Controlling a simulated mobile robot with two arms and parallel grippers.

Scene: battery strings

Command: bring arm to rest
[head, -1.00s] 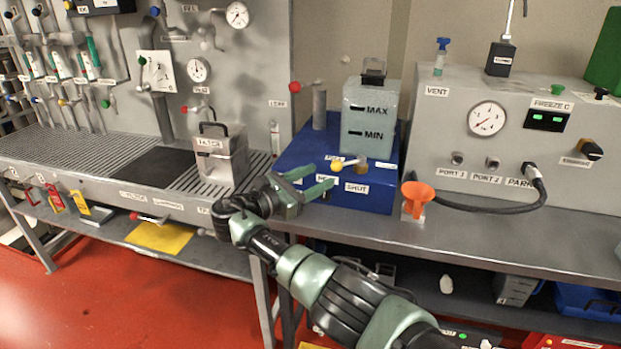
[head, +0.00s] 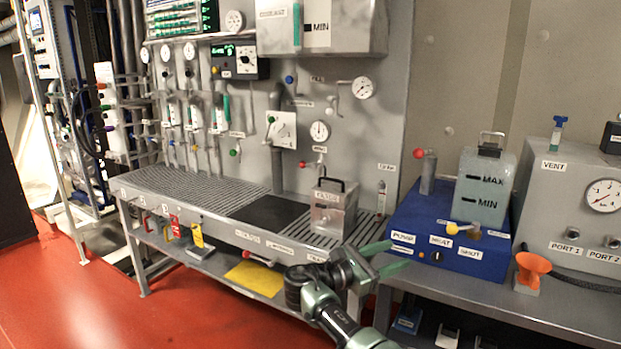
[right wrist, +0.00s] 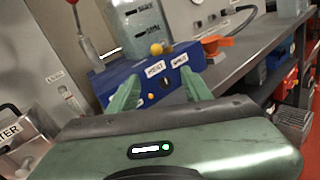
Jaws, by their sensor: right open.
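My right gripper (head: 388,259) shows at the bottom centre of the head view, in front of the blue pump unit (head: 452,238). Its two green fingers are apart with nothing between them. In the right wrist view the open fingers (right wrist: 158,97) point toward the blue unit (right wrist: 133,75), with a clear gap between them. My right arm (head: 335,318) comes in from the bottom edge. My left gripper is not in view.
A metal box with a handle (head: 333,208) stands on the grated bench left of my gripper. The tank (head: 483,187) and yellow-knobbed valve (head: 453,228) are on the blue unit. Red floor is open at lower left.

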